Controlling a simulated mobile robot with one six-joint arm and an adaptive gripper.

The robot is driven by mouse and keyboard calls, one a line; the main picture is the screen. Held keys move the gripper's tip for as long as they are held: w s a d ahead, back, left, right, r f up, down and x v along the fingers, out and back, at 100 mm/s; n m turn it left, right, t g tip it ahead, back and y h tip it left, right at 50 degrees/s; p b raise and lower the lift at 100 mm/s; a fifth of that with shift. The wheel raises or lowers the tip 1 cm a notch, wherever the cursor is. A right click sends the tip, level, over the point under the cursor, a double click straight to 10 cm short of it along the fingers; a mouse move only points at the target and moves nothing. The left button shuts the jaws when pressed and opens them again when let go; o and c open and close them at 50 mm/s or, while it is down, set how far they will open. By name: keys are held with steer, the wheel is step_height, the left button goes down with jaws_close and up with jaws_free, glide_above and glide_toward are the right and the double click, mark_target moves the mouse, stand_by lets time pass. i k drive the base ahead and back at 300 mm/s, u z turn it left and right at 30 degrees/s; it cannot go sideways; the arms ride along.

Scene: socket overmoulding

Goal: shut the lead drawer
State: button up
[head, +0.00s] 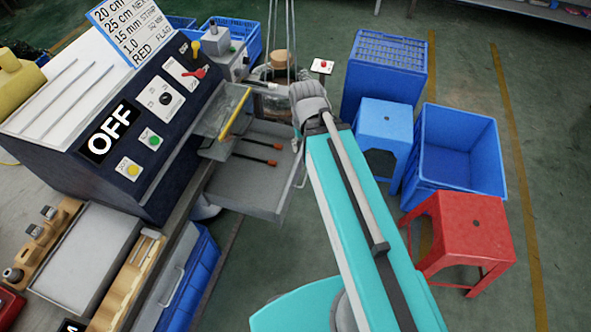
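The lead drawer (240,191) is a grey open-topped tray, pulled out to the right from the dark machine box. Dark leads with red-orange ends (259,160) lie in it. A pale bar, perhaps its handle, shows along its right front edge, close to my arm. My teal and white arm reaches up from the bottom, and its grey joint sits just beyond the drawer's upper right corner. I cannot make out my gripper; it seems hidden behind the arm or out of the picture.
The machine's control panel (118,135) reads OFF. A yellow-edged clear guard (222,112) tilts above the drawer. Blue crates (458,160), a blue stool (385,122) and a red stool (465,225) stand right of my arm. A blue bin (200,270) sits below the bench.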

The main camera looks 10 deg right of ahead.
mark_target(257, 190)
steer(key=z, duration=0.05)
steer(key=k, duration=1.3)
steer(key=z, duration=0.5)
steer(key=i, duration=1)
steer(key=u, duration=0.2)
